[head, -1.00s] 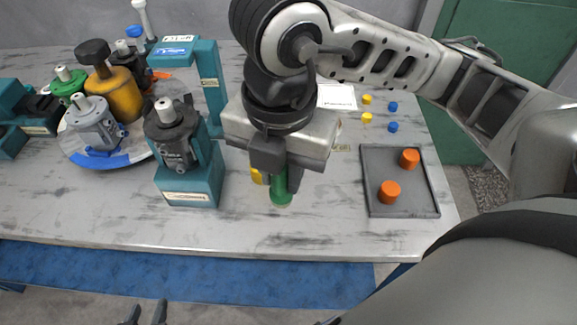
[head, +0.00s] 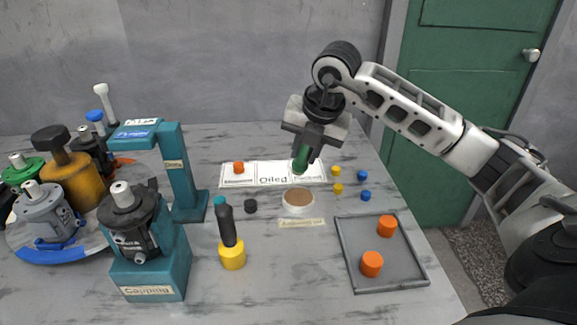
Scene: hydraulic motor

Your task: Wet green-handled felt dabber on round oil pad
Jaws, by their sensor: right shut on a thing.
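My right gripper (head: 307,151) is shut on the green-handled dabber (head: 301,160) and holds it upright, slightly tilted. The felt end is too small to make out clearly. The round oil pad (head: 298,197), a pale dish with a brown top, sits on the table just below the dabber in the picture. The dabber appears apart from the pad, above or behind it. A small label plate (head: 302,223) lies in front of the pad. My left gripper is out of view.
A white card marked "Oiled" (head: 272,172) with an orange cap (head: 239,167) lies behind the pad. Yellow and blue caps (head: 362,176) are to the right. A grey tray (head: 392,280) holds two orange caps. A black-handled yellow tool (head: 231,252), teal "Capping" stand (head: 150,272) and motors stand left.

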